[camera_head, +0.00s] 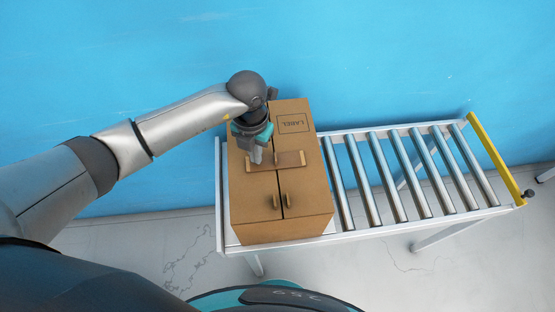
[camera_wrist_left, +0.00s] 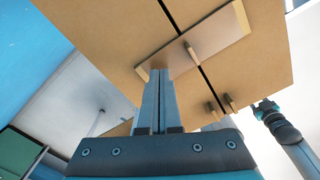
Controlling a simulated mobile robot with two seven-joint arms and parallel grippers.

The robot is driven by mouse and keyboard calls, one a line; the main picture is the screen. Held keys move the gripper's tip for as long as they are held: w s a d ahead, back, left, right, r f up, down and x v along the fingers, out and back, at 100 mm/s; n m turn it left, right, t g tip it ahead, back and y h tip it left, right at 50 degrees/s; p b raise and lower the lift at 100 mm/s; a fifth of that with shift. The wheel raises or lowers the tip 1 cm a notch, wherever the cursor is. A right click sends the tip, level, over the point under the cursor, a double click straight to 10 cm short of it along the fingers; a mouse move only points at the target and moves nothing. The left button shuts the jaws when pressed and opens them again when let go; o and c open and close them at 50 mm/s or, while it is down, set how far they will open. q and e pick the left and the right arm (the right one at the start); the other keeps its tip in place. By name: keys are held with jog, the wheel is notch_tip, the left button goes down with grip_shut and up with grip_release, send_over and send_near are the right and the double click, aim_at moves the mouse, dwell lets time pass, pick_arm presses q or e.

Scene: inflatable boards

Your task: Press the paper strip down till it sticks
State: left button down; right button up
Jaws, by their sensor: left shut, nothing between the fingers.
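The paper strip (camera_head: 289,159) is a brown band lying across the dark seam on top of a cardboard box (camera_head: 308,205). In the left wrist view the strip (camera_wrist_left: 208,45) crosses the seam at a slant. My left gripper (camera_head: 256,157) is shut and empty, pointing down at the left part of the strip. In the left wrist view its fingertips (camera_wrist_left: 159,73) are at the strip's near end; I cannot tell whether they touch it. My right gripper (camera_wrist_left: 266,108) seems to show at the right of the left wrist view, its jaws unclear.
The box stands at the left end of a roller conveyor (camera_head: 430,228) with bare rollers to its right and a yellow end bar (camera_head: 494,155). Two small tabs (camera_head: 286,199) stand on the box top nearer me. A blue wall is behind.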

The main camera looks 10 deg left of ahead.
pick_arm(q)
jog(key=shift+f+b, duration=0.45)
jog(key=shift+f, duration=0.1)
dwell(0.4)
notch_tip(320, 180, up, 6)
jog(key=p, duration=0.5)
jog(key=shift+r, duration=0.1)
dwell(0.6)
